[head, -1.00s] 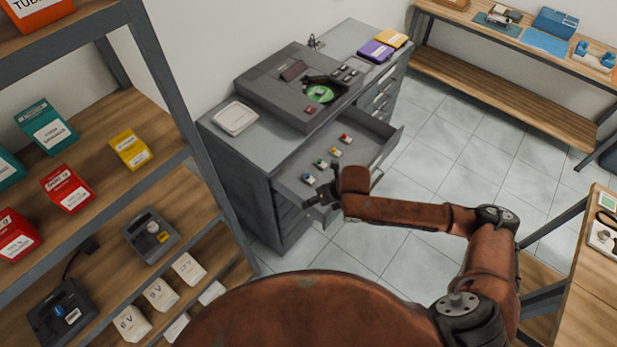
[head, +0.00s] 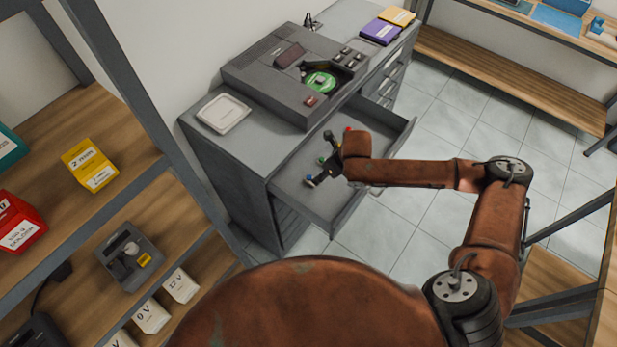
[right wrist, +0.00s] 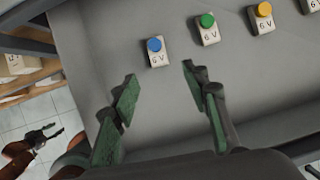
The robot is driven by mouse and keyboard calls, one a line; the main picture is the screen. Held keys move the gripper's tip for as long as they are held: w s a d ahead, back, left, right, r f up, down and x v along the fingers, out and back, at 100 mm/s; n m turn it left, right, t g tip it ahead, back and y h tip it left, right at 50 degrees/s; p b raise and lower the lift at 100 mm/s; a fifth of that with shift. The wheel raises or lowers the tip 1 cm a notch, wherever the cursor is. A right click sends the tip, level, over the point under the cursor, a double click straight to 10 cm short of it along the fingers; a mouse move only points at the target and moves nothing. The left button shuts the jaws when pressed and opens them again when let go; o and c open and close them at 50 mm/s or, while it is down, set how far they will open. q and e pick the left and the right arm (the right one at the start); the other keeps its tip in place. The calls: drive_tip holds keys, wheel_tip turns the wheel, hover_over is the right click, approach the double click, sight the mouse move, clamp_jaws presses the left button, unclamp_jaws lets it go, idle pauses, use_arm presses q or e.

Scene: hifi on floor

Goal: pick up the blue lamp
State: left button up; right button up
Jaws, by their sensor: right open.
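The blue lamp (right wrist: 156,51) has a round blue cap on a small white block marked 6 V. It stands in the open grey drawer (head: 290,187); its blue cap also shows in the head view (head: 309,178). My right gripper (right wrist: 158,84) is open and empty, its fingers pointing toward the lamp from the near side. In the wrist view the lamp is just beyond the fingertips, roughly between their lines, nearer the left finger. In the head view the right gripper (head: 319,160) is over the drawer. A small dark gripper, apparently my left (right wrist: 42,136), shows at the wrist view's lower left.
A green lamp (right wrist: 207,28) and a yellow lamp (right wrist: 262,16) stand in a row to the right of the blue one. A red lamp (head: 348,130) is farther back. The hifi (head: 290,75) stands on the cabinet. A shelf rack (head: 130,190) is at left.

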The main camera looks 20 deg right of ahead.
drive_tip(key=shift+x, duration=0.85)
drive_tip(key=x, duration=0.6)
drive_tip(key=shift+w+a+f, duration=0.15)
drive_tip(key=shift+a+f, duration=0.1)
drive_tip(key=shift+f, duration=0.05)
drive_tip(key=c, duration=1)
drive_tip(key=shift+r, duration=0.15)
wheel_tip(320, 180, up, 18)
drive_tip(key=shift+f, duration=0.1)
